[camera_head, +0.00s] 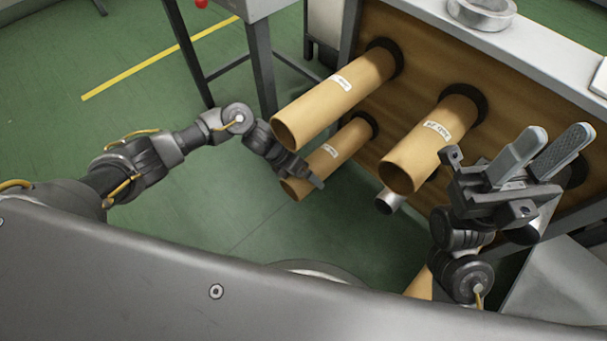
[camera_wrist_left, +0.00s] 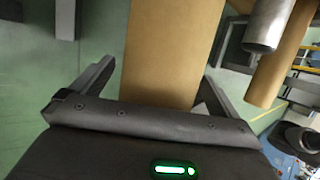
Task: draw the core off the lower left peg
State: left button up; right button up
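The lower left core (camera_head: 338,152), a tan cardboard tube with a white label, sits on its peg in the brown panel, below the upper left core (camera_head: 335,97). My left gripper (camera_head: 303,172) is at its free end. In the left wrist view, the core (camera_wrist_left: 165,50) lies between the fingers of my left gripper (camera_wrist_left: 157,75), which stand apart; a gap shows on the left side, and contact on the right is unclear. The peg inside the core is hidden. My right gripper (camera_head: 555,145) is open and empty, pointing up at the right.
The upper right core (camera_head: 430,145) sticks out to the right. A bare metal peg end (camera_head: 388,202) shows below it, and also in the left wrist view (camera_wrist_left: 268,25). A metal ring (camera_head: 482,10) lies on the ledge. Green floor is free at left.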

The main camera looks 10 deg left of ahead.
pick_arm(q)
jog(key=c, duration=1.2)
jog(key=shift+c, duration=0.4)
jog(key=shift+r, duration=0.25)
jog(key=s+a+p, duration=0.2)
jog(key=s+a, duration=0.4)
jog(key=s, duration=0.3)
jog(key=s+a+p, duration=0.2)
jog(key=s+a, duration=0.4)
jog(key=s, duration=0.4)
jog(key=shift+a, duration=0.35)
